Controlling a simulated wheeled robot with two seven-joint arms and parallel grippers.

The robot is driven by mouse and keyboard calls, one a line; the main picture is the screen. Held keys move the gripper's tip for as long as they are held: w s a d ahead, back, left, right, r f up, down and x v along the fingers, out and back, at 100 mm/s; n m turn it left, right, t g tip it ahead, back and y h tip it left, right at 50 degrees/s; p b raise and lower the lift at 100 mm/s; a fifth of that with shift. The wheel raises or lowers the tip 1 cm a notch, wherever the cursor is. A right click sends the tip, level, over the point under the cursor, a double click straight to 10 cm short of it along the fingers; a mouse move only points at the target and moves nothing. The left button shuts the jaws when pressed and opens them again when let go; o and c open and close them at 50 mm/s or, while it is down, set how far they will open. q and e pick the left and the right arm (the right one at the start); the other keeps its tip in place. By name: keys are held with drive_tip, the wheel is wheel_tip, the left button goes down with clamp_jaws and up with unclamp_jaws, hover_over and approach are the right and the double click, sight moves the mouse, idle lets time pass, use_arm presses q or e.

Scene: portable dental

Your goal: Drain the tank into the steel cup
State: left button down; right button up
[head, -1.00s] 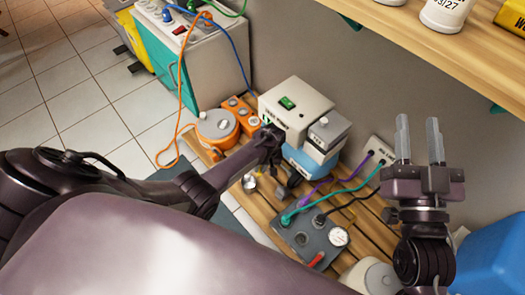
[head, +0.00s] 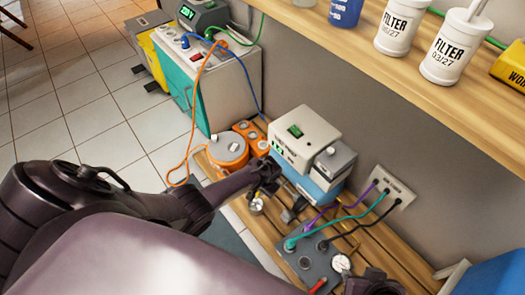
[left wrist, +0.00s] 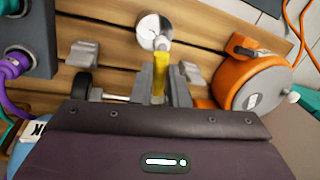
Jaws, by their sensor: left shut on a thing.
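The steel cup (head: 256,206) stands on the slatted wooden bench, just below my left gripper (head: 266,174) in the head view. In the left wrist view the cup (left wrist: 153,32) is beyond the fingertips. My left gripper (left wrist: 161,92) is shut on a yellow handle (left wrist: 160,72), whose tip points toward the cup. An orange round vessel (head: 228,151) stands left of the gripper; it also shows in the left wrist view (left wrist: 252,82). I cannot tell whether it is the tank. Only a dark part of my right gripper (head: 374,284) shows at the bottom edge; its fingers are hidden.
A white box with a green switch (head: 304,139) and a smaller grey box (head: 334,160) stand close behind the left gripper. A grey gauge panel (head: 314,262) with cables lies to the right. A wooden shelf (head: 440,75) overhangs. An orange cord hangs at the left.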

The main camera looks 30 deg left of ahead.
use_arm(q)
drive_tip(key=shift+w+a+r+m+t, duration=0.15)
drive_tip(key=shift+a+m+t, duration=0.25)
drive_tip(key=shift+m, duration=0.7)
use_arm(e)
drive_tip(key=shift+s+d, duration=0.1)
drive_tip(key=shift+d, duration=0.2)
use_arm(q)
drive_tip(key=shift+a, duration=0.1)
drive_tip(key=c, duration=1.4)
unclamp_jaws()
